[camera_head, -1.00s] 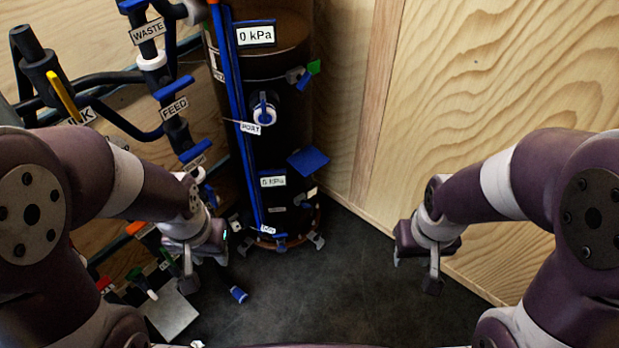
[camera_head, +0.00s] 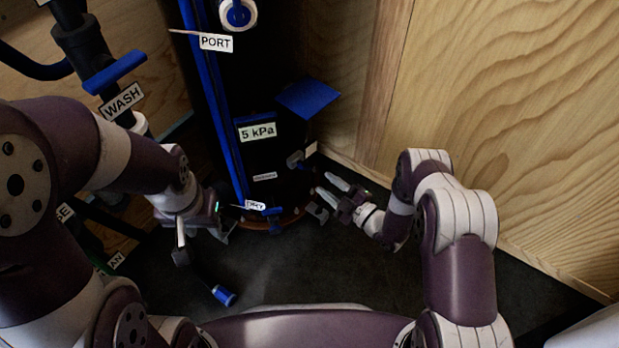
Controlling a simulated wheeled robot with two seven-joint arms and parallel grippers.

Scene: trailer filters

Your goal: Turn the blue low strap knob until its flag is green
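The low strap knob (camera_head: 301,162) is a small blue piece by a grey bracket on the right side of the dark tank, low down. A small pale flag (camera_head: 311,150) sits just above it and does not look green. My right gripper (camera_head: 325,184) is just below and right of the knob, fingers pointing left toward the tank. Its fingers look spread and empty, and I see no contact with the knob. My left gripper (camera_head: 202,242) hangs left of the tank's base, open and empty.
The tank's lower display (camera_head: 257,132) reads 5 kPa. A blue plate (camera_head: 307,98) juts out above the knob. A plywood wall (camera_head: 480,120) stands close on the right. A blue cylinder (camera_head: 224,295) lies on the dark floor. The WASH pipe (camera_head: 120,98) is at left.

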